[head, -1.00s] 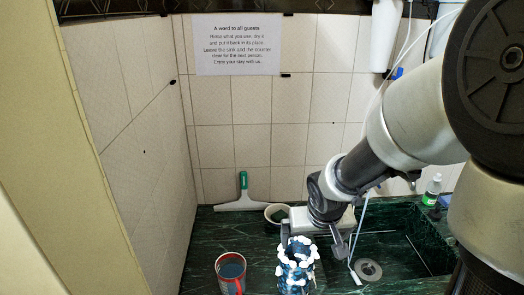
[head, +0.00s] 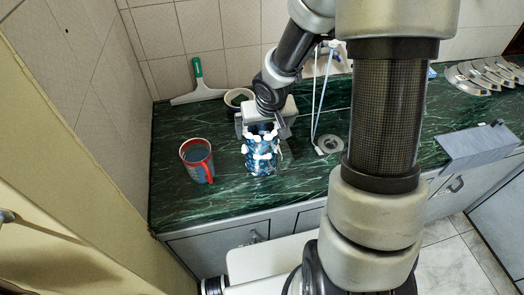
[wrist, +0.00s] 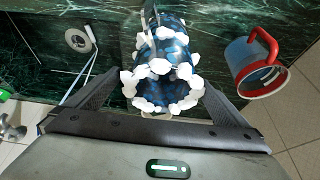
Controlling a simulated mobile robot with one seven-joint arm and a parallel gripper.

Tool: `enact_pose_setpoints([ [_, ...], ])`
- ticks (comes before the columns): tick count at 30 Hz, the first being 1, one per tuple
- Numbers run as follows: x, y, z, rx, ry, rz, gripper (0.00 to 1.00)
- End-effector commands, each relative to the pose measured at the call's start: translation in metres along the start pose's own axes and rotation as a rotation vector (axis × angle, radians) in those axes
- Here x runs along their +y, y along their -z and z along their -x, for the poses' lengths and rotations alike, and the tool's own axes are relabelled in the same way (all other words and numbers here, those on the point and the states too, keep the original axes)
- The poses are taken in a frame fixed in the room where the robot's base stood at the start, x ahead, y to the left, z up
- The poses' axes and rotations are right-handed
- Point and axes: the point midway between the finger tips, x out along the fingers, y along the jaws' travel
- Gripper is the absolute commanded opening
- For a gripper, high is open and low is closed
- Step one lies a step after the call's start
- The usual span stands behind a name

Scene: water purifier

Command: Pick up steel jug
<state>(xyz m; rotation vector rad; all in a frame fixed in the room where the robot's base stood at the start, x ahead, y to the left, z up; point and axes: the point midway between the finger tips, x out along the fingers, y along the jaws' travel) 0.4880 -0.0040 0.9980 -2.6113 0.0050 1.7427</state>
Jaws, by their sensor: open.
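A blue, dark-patterned vessel with white lumps around its rim (head: 261,160) stands on the green counter; it also shows in the wrist view (wrist: 170,45). A mug-like vessel with a red rim and red handle (head: 197,160) stands to its left; in the wrist view (wrist: 252,62) it is at the right. Neither is plainly bare steel, so I cannot tell which is the steel jug. My gripper (head: 263,130) is open above the blue vessel, its fingers on either side of the rim in the wrist view (wrist: 163,90). I cannot tell whether they touch it.
The counter's front edge (head: 210,224) is close. A grey panel (head: 478,147) lies farther right.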

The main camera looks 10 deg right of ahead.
Motion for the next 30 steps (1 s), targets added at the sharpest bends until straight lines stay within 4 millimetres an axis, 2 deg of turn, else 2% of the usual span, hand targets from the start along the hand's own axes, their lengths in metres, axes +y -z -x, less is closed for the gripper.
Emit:
enact_pose_setpoints([
  [3, -0.004, 0.0, -0.021, -0.004, 0.001, 0.002, 1.0],
  [9, -0.005, 0.002, -0.045, -0.002, 0.0, 0.001, 1.0],
  [18, -0.005, 0.003, -0.047, 0.0, 0.0, 0.0, 0.98],
  [30, -0.005, 0.003, -0.047, -0.001, 0.0, 0.0, 0.31],
])
